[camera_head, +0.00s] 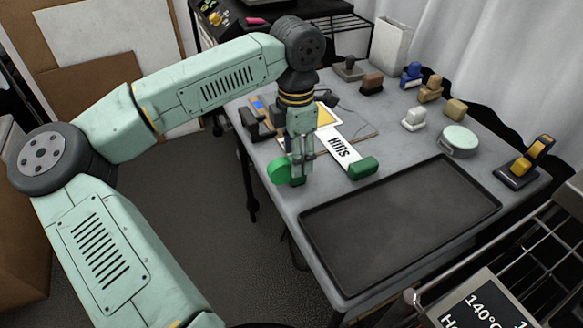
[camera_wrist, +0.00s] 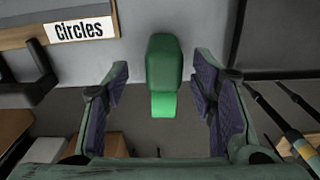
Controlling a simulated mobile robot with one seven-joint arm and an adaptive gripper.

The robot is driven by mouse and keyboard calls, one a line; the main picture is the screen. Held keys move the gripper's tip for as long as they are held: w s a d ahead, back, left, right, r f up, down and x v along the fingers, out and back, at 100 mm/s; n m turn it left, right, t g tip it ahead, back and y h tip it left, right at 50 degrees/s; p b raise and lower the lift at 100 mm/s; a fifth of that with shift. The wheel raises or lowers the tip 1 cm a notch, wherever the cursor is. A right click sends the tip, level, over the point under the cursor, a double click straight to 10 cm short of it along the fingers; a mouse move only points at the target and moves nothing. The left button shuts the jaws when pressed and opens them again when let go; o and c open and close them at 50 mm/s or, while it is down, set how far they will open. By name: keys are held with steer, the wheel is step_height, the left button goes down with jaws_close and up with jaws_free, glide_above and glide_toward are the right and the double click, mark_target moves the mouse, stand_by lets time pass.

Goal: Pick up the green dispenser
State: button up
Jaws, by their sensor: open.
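A green dispenser (camera_head: 279,171), with a rounded bright green part, shows at the table's left edge. My gripper (camera_head: 300,177) is in front of it and hides part of it. In the wrist view a darker green block (camera_wrist: 164,62) with a bright green part (camera_wrist: 163,104) below it sits between my open fingers (camera_wrist: 165,98), with a gap on both sides. I cannot tell how deep it is between the fingers.
A "Hills" card (camera_head: 339,147) lies beside my gripper. A black tray (camera_head: 400,225) fills the front of the table (camera_head: 385,130). Several small stamps and blocks, a round pale green tin (camera_head: 459,139) and a yellow-handled tool (camera_head: 530,160) stand at the back and right.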

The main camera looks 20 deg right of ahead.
steer(key=f, duration=0.1)
steer(key=f+p, duration=0.1)
steer(key=f, duration=0.2)
steer(key=shift+s+a+f+p, duration=0.15)
steer(key=shift+s+a+p, duration=0.1)
steer(key=shift+s+p, duration=0.05)
steer(key=shift+f, duration=0.5)
jaws_close()
steer(key=shift+w+r, duration=0.1)
steer(key=shift+r, duration=0.1)
steer(key=shift+r, duration=0.25)
steer(key=shift+s+a+r+b, duration=0.1)
steer(key=shift+s+r+b, duration=0.05)
steer(key=shift+r+b, duration=0.4)
steer(key=shift+s+a+r+b, duration=0.15)
steer(key=shift+r+b, duration=0.15)
steer(key=shift+r, duration=0.4)
steer(key=s+a+r+b, duration=0.1)
steer(key=s+a+b, duration=0.2)
steer(key=s+a, duration=0.4)
steer(key=s, duration=0.6)
steer(key=shift+s+r, duration=0.35)
